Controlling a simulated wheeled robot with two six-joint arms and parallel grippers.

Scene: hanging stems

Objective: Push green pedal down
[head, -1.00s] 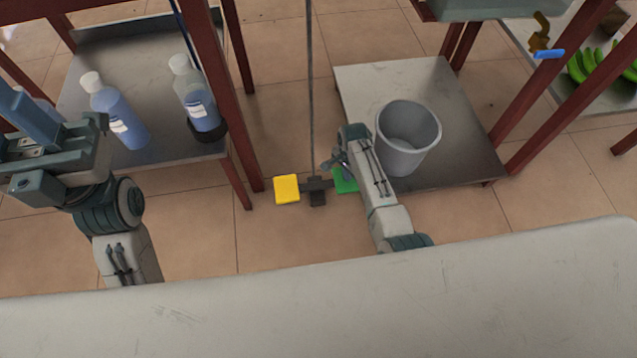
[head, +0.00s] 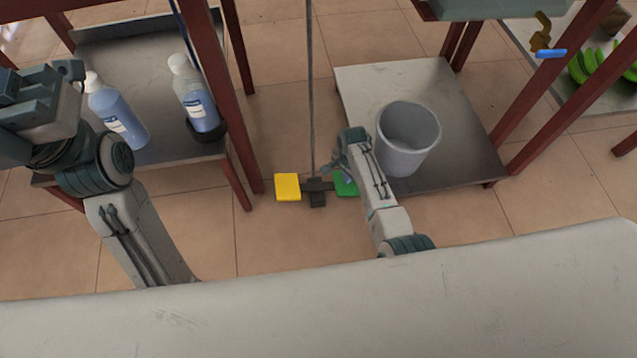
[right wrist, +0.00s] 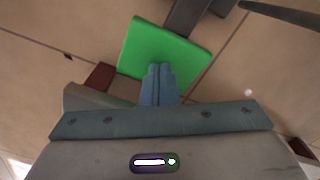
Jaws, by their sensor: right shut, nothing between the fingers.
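The green pedal (head: 345,187) is on the right end of a dark crossbar low over the floor, partly hidden by my right arm. The yellow pedal (head: 287,187) is on the left end. In the right wrist view the green pedal (right wrist: 165,45) fills the upper middle. My right gripper (right wrist: 158,70) is shut and empty, its fingertips over the pedal's near part; I cannot tell whether they touch. In the head view the right gripper (head: 332,168) is beside the pedal. My left arm is at the left edge; its finger opening cannot be made out.
A thin rod (head: 310,90) rises from the crossbar. A grey bucket (head: 408,155) stands on a low metal shelf (head: 465,150) to the right. Two blue bottles (head: 118,118) stand on the left shelf (head: 150,80). Red table legs flank the open tiled floor.

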